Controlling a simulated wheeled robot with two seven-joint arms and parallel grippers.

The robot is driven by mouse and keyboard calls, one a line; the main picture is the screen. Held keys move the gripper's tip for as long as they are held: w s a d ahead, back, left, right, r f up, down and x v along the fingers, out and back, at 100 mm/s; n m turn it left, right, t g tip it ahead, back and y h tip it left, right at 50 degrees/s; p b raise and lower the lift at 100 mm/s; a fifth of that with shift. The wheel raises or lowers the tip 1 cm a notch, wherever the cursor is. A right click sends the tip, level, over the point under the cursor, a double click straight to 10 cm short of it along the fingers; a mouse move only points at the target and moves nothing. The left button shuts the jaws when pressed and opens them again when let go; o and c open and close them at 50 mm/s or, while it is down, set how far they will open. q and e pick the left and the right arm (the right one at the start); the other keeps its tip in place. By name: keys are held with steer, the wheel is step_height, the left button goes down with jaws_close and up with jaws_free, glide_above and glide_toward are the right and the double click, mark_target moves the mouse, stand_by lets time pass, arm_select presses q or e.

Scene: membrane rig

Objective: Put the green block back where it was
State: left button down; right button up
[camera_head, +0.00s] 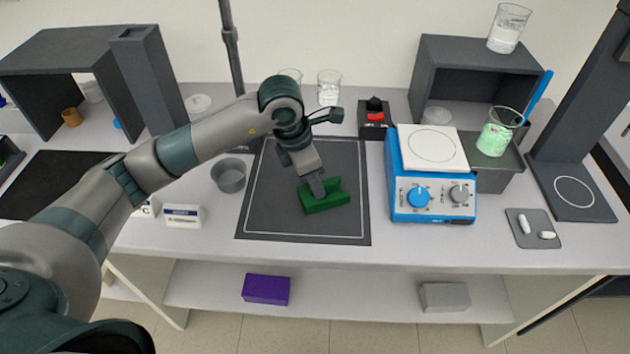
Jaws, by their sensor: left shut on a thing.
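The green block (326,201) has a notched top and is on or just above the dark mat (264,222) with a white outline, in the middle of the bench. My left gripper (317,190) reaches down from above and is shut on the green block near its middle. The fingertips are partly hidden by the block and the wrist, and I cannot tell whether the block touches the mat. My right gripper is not in view.
A grey round dish (229,176) stands left of the mat. A blue hotplate (432,178) stands to the right. Glass beakers (329,88) stand behind. A purple block (266,289) and a grey block (444,297) lie on the lower shelf. The mat's front part is clear.

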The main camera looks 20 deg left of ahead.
mark_target(308, 194)
arm_select(q)
steer(key=shift+f, duration=0.15)
steer(key=c, duration=1.7)
jaws_free()
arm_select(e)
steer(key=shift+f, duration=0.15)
arm_select(q)
steer(key=shift+o, duration=0.2)
steer(key=shift+r, duration=0.3)
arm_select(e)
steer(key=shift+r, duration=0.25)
